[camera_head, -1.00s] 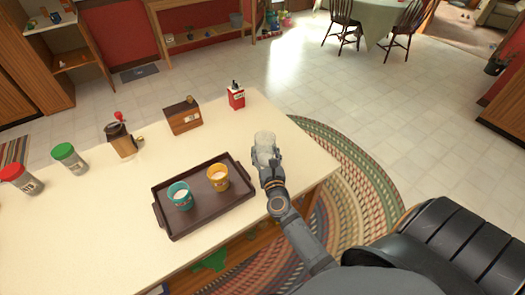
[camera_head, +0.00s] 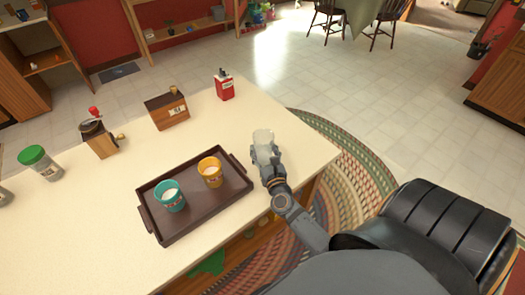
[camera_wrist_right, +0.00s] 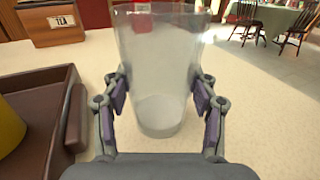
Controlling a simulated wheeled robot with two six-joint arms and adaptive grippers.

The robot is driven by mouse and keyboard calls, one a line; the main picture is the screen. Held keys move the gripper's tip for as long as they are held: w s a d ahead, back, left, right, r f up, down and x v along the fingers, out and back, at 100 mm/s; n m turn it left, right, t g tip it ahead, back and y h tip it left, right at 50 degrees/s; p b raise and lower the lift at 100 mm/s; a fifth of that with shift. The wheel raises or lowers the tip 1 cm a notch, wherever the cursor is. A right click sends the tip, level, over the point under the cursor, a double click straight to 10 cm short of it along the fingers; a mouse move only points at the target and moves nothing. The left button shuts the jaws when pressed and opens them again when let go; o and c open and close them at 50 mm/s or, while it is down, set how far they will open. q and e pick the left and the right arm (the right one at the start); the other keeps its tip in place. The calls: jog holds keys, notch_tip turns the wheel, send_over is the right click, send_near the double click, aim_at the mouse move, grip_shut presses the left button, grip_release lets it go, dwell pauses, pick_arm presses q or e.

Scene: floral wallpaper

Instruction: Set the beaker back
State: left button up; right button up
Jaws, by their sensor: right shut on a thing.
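The clear glass beaker (camera_head: 263,139) is upright at the right part of the cream counter, just right of the tray. It also shows large in the right wrist view (camera_wrist_right: 158,75), with a whitish bottom. My right gripper (camera_head: 267,160) is shut on it, with one finger pad on each side of the glass in the wrist view (camera_wrist_right: 160,98). Whether the beaker's base touches the counter or hangs slightly above it, I cannot tell. My left gripper does not show in any view.
A dark brown tray (camera_head: 220,207) holds a teal cup (camera_head: 170,196) and a yellow cup (camera_head: 210,173). A wooden tea box (camera_head: 167,109), a red tin (camera_head: 225,86), a grinder (camera_head: 99,138) and a green-lidded shaker (camera_head: 40,162) stand behind. The counter (camera_head: 205,122) is clear between tray and tin.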

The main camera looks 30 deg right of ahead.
jog(key=o, duration=1)
jog(key=shift+f, duration=0.2)
jog(key=o, duration=0.4)
jog(key=shift+w, duration=0.1)
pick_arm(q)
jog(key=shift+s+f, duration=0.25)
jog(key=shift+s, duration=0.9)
pick_arm(e)
jog(key=shift+r, duration=0.2)
jog(key=shift+s+a+f, duration=0.1)
jog(key=shift+s+f, duration=0.05)
jog(key=shift+s, duration=0.2)
jog(key=b+v, duration=0.4)
jog(key=v, duration=0.6)
jog(key=shift+s+a+b, duration=0.1)
jog(key=shift+s+b, duration=0.2)
jog(key=shift+b, duration=0.1)
jog(key=shift+s+a+r, duration=0.1)
jog(key=shift+s+r, duration=0.15)
jog(key=shift+s, duration=0.1)
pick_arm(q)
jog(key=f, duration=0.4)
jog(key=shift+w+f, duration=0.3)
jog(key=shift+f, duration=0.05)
